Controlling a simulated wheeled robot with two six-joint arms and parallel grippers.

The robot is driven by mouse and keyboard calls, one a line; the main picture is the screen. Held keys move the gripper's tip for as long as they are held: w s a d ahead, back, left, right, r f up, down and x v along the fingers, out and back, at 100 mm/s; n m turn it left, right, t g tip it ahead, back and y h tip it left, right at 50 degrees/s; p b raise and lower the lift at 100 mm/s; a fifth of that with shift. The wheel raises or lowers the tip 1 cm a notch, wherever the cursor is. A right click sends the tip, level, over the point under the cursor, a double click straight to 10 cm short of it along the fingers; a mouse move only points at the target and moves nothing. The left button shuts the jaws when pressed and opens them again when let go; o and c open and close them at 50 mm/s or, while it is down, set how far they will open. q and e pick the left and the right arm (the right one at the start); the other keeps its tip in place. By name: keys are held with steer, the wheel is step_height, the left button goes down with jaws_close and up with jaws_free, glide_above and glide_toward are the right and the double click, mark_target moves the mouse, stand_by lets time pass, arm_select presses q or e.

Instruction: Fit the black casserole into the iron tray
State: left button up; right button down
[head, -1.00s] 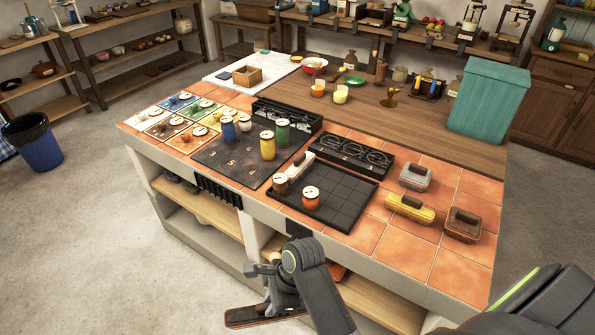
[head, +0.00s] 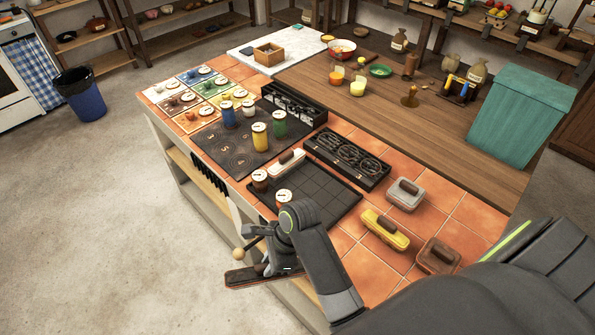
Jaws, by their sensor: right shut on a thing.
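The iron tray (head: 318,203) is a dark, gridded square on the tiled counter, left of centre of the counter's near part. My right gripper (head: 272,262) is in front of the counter's near edge, left of and below the tray in the picture. It is shut on a long dark slab with a brownish edge, apparently the black casserole (head: 243,278), partly hidden by the gripper. My left gripper is out of view.
Grey (head: 405,197), yellow (head: 383,233) and brown (head: 437,260) casseroles stand right of the tray. A black rack with rings (head: 346,160) lies behind it. A dark numbered board (head: 220,140) with coloured jars lies to its left. Most of the tray's grid is clear.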

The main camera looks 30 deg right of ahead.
steer(key=r+p, duration=0.2)
steer(key=r, duration=0.1)
steer(key=d+r+p, duration=0.1)
steer(key=shift+w+r, duration=0.4)
steer(key=w+d+r, duration=0.1)
steer(key=w+d, duration=0.3)
steer(key=d, duration=0.3)
steer(key=w+d+r+p, duration=0.1)
steer(key=w+d+r, duration=0.15)
steer(key=d, duration=0.55)
steer(key=w+d+r, duration=0.1)
steer(key=w+d, duration=0.3)
steer(key=d, duration=0.3)
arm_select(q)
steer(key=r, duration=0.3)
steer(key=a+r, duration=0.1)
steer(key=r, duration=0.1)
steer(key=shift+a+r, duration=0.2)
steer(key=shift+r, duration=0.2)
arm_select(e)
steer(key=w+d+r+n+g, duration=0.1)
steer(key=d+r+n+g, duration=0.1)
steer(key=d+r+n, duration=0.5)
steer(key=w+d+r+n+g+h, duration=0.1)
steer(key=d+r+n+g, duration=0.2)
steer(key=d+r+n, duration=0.4)
steer(key=d, duration=0.6)
steer(key=shift+w+h, duration=0.2)
steer(key=shift+h, duration=0.1)
